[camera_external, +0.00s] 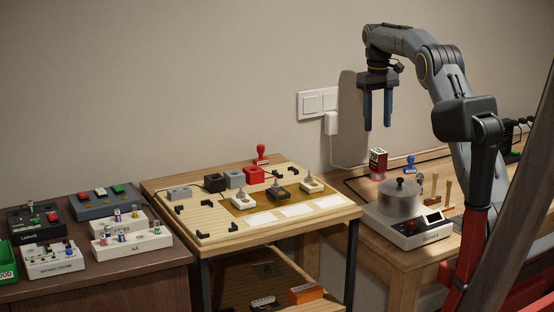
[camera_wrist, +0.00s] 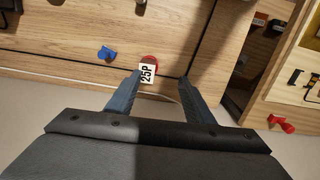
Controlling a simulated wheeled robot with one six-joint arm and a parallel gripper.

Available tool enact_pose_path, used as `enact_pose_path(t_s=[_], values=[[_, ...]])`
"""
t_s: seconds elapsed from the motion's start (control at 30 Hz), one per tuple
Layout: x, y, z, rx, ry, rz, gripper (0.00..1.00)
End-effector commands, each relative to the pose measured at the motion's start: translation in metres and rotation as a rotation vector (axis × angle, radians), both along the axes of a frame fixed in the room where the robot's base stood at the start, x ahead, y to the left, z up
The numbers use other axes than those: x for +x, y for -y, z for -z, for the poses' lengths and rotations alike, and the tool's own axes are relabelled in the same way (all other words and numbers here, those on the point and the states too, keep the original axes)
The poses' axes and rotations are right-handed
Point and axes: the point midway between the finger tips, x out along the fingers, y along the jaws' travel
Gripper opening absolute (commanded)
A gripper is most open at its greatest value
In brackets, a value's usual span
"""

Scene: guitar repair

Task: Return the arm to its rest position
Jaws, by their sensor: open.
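My gripper (camera_external: 376,110) hangs from my raised arm at the upper right in the external view, fingers pointing down. It is open and empty, high above the right-hand bench and in front of the wall. In the wrist view my gripper (camera_wrist: 160,78) shows two blue-grey fingers spread apart with nothing held. Beyond the fingertips lies a red and white piece marked 25P (camera_wrist: 148,72), which appears apart from them. My arm is bent, with the elbow up and the forearm reaching left.
The middle table (camera_external: 215,238) holds a board with small blocks and a red stamp (camera_external: 261,155). The left table (camera_external: 130,264) carries several boxes. Air around my gripper is clear.

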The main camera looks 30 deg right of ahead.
Motion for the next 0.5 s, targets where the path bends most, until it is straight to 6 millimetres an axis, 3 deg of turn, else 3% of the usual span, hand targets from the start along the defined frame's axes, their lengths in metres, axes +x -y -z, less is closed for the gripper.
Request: enact_pose_path(t_s=[0.27, 0.5], values=[[-0.081, -0.066, -0.002, -0.034, -0.047, -0.047, 0.48], [-0.180, -0.116, 0.009, -0.060, -0.083, -0.097, 0.48]])
